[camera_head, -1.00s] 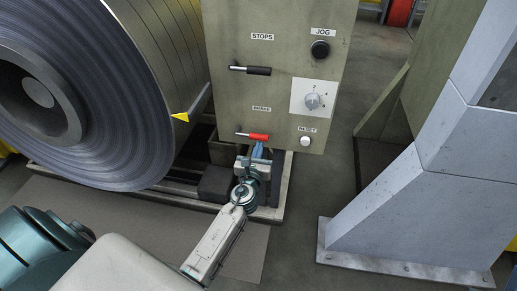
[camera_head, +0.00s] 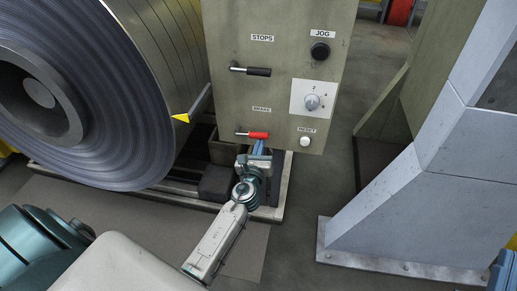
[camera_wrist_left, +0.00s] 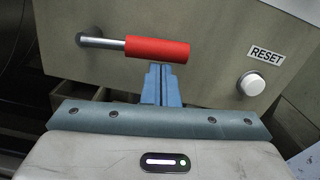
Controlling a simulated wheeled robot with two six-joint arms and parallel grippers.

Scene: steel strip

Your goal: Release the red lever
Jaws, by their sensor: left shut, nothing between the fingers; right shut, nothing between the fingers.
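The red lever (camera_head: 258,135) sticks out sideways from the panel under the BRAKE label, its handle lying roughly level. In the left wrist view the red handle (camera_wrist_left: 157,49) is on a metal rod and crosses the upper middle. My left gripper (camera_head: 259,147) is shut and empty, its blue fingertips just below the handle. The fingers also show in the left wrist view (camera_wrist_left: 161,72), with tips close under the handle; I cannot tell whether they touch it. My right gripper (camera_head: 500,272) shows only partly at the bottom right corner, away from the panel, shut.
The panel (camera_head: 225,95) also carries a black STOPS lever (camera_head: 258,71), a black JOG knob (camera_head: 320,49), a grey dial (camera_head: 312,102) and a white RESET button (camera_head: 305,141). A large steel coil (camera_head: 140,120) stands close left. A grey post (camera_head: 400,210) stands at right.

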